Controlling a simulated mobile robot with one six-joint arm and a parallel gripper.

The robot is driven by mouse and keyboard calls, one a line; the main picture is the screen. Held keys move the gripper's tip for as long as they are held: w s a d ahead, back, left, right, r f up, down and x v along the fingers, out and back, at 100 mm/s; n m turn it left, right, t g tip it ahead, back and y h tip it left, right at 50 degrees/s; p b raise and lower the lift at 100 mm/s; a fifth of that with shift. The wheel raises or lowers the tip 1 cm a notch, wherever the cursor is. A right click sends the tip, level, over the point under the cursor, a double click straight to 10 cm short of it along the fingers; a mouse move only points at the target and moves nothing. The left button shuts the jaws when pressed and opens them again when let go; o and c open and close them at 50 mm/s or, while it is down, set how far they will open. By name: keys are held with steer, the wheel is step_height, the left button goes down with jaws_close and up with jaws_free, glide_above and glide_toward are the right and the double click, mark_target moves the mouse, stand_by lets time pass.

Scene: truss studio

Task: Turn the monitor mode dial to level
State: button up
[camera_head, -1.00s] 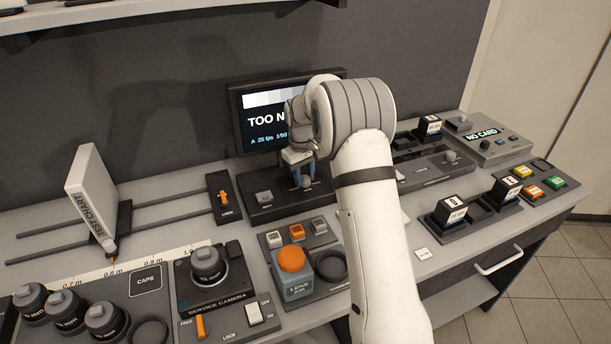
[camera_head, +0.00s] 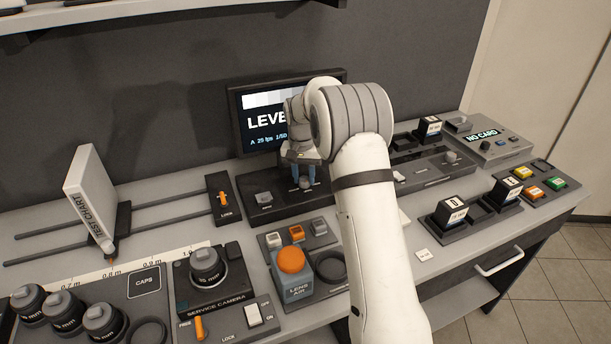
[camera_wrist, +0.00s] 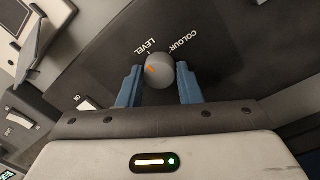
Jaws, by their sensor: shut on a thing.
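The monitor (camera_head: 262,118) stands at the back of the bench. Its screen reads "LEVE", with the rest hidden behind my arm. The grey round mode dial (camera_wrist: 159,72) sits on the dark panel in front of the monitor, and shows in the head view (camera_head: 306,184). In the wrist view its orange mark is on the side near the LEVEL label (camera_wrist: 152,45); the COLOUR label (camera_wrist: 180,42) is to the right. My gripper (camera_wrist: 160,82) is shut on the dial, with one blue finger on each side.
The orange LENS AIR puffer (camera_head: 292,270) and service camera (camera_head: 208,285) stand nearer. The test chart (camera_head: 92,195) is on rails at left. Card blocks and a NO CARD unit (camera_head: 485,137) are at right.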

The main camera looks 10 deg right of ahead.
mark_target(302, 178)
steer(key=shift+r+m, duration=0.1)
steer(key=shift+m, duration=0.3)
steer(key=o, duration=1)
steer(key=shift+c, duration=0.2)
steer(key=shift+w+a+r+b, duration=0.1)
steer(key=shift+r+b, duration=0.1)
steer(key=shift+r, duration=1.7)
steer(key=shift+a+r+b, duration=0.1)
steer(key=shift+r+b, duration=0.05)
steer(key=shift+r, duration=1.75)
steer(key=shift+r, duration=0.1)
